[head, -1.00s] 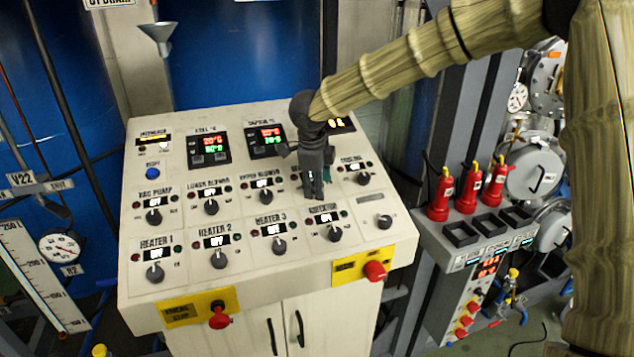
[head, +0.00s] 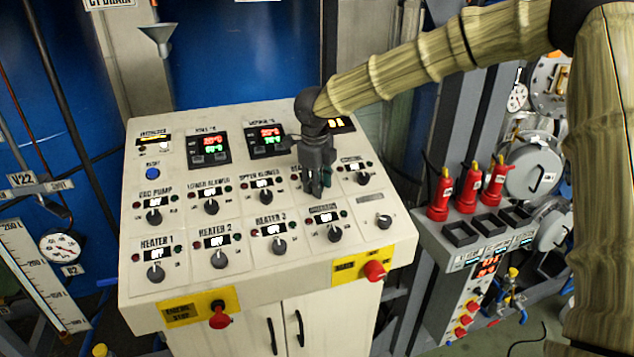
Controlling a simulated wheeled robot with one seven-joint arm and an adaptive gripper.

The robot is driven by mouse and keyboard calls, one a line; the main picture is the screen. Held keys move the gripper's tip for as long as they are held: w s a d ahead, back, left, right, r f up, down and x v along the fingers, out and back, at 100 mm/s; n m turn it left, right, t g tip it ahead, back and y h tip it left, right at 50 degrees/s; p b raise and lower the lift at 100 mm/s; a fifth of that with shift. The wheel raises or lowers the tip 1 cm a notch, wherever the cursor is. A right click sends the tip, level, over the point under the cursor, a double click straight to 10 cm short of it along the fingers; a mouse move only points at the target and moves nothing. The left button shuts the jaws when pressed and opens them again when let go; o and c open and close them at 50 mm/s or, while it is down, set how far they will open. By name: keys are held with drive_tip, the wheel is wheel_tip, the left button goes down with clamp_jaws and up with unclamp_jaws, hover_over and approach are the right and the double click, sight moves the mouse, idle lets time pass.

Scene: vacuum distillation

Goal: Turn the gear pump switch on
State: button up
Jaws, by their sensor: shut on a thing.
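The white control panel (head: 345,287) slopes up in front of me, with two rows of dark rotary knobs under small displays. My gripper (head: 317,190) points down at the upper row, between the upper blower knob (head: 266,185) and the cooling knob (head: 362,179). It is shut on the switch there, taken to be the gear pump switch. The fingers hide that knob, its display and most of its label. A green lamp shows just right of the fingers. I cannot tell which way the knob points.
Below the gripper is another knob (head: 334,234), with a key-like switch (head: 384,221) to its right. Red stop buttons (head: 219,317) (head: 375,270) sit on yellow plates at the front edge. Red bottle-shaped items (head: 440,193) stand on a grey unit at right.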

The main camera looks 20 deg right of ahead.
sight(324, 200)
drive_tip(key=m, duration=0.3)
drive_tip(key=shift+d+m+y, duration=0.1)
drive_tip(key=shift+m+y, duration=0.2)
drive_tip(key=shift+y, duration=0.1)
drive_tip(key=m+b, duration=0.1)
drive_tip(key=m, duration=0.3)
drive_tip(key=shift+r+y, duration=0.1)
drive_tip(key=shift+y, duration=0.3)
drive_tip(key=o, duration=1)
wheel_tip(324, 200, up, 12)
drive_tip(key=s, duration=0.2)
drive_tip(key=shift+d, duration=0.45)
drive_tip(key=shift+f, duration=0.2)
